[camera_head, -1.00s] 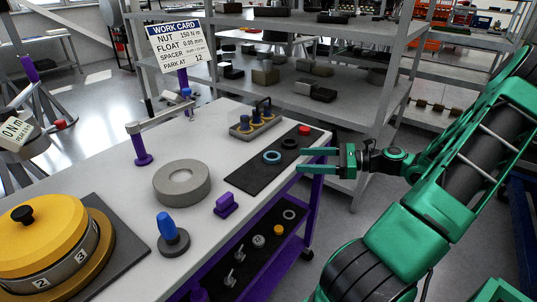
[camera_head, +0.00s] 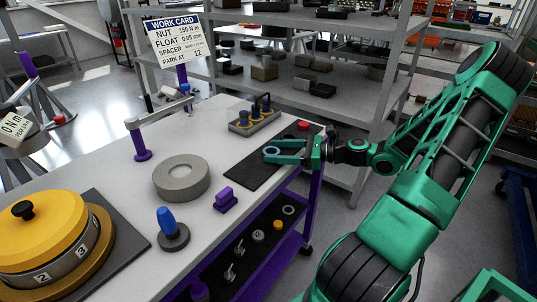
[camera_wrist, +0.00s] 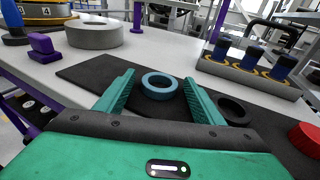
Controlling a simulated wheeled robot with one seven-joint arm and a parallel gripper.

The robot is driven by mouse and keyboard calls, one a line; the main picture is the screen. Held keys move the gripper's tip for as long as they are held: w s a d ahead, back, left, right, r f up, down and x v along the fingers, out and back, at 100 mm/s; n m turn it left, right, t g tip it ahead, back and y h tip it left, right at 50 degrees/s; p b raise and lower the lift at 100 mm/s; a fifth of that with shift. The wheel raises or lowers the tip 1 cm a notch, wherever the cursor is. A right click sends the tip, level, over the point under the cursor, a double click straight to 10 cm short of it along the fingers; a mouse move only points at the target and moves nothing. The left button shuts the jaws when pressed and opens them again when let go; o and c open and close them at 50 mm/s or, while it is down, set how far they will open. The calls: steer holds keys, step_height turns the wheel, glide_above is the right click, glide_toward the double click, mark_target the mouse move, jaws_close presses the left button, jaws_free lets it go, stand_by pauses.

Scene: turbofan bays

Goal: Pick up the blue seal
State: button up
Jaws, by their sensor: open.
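The blue seal (camera_wrist: 160,84) is a flat blue ring lying on a black mat (camera_wrist: 88,70) on the bench top. In the wrist view it sits between the two open fingers of my gripper (camera_wrist: 161,95), near their tips, with a gap on the left side. In the head view my gripper (camera_head: 272,151) reaches over the mat from the right, and the seal (camera_head: 271,150) shows only in part between the fingers. The gripper is open and holds nothing.
A black ring (camera_wrist: 235,110) lies on the mat just right of my right finger. A red cap (camera_wrist: 306,138) lies farther right. A rack with blue-topped plugs (camera_wrist: 245,73) stands behind. A grey ring (camera_head: 182,178) and purple block (camera_head: 226,198) stand left of the mat.

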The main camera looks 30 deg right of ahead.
steer(key=c, duration=1.1)
steer(key=shift+o, duration=0.2)
